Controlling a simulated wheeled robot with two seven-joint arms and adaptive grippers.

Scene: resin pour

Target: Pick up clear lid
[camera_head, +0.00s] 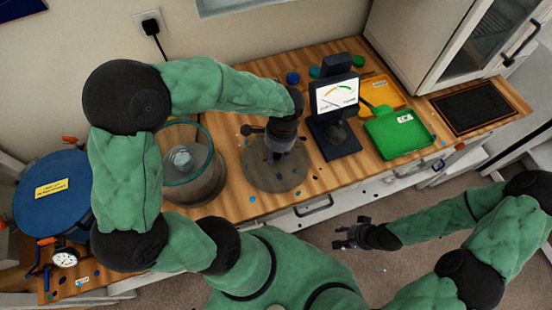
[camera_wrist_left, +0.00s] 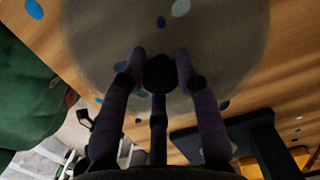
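The clear lid (camera_head: 262,180) is a round, see-through grey disc lying on the wooden worktop, right of the glass vessel. It fills the upper part of the left wrist view (camera_wrist_left: 225,45), with a dark round knob (camera_wrist_left: 160,72) at its middle. My left gripper (camera_head: 277,155) points down over the lid's centre. In the wrist view its fingers (camera_wrist_left: 160,60) stand around the knob; whether they press on it cannot be told. My right gripper (camera_head: 352,234) is open and empty, in front of the worktop and away from the lid.
The glass vessel (camera_head: 207,180) stands left of the lid. Beyond are a green tray (camera_head: 410,146), a yellow tray (camera_head: 385,92) and a black mat (camera_head: 472,108). A blue round drum lid (camera_head: 55,190) is far left.

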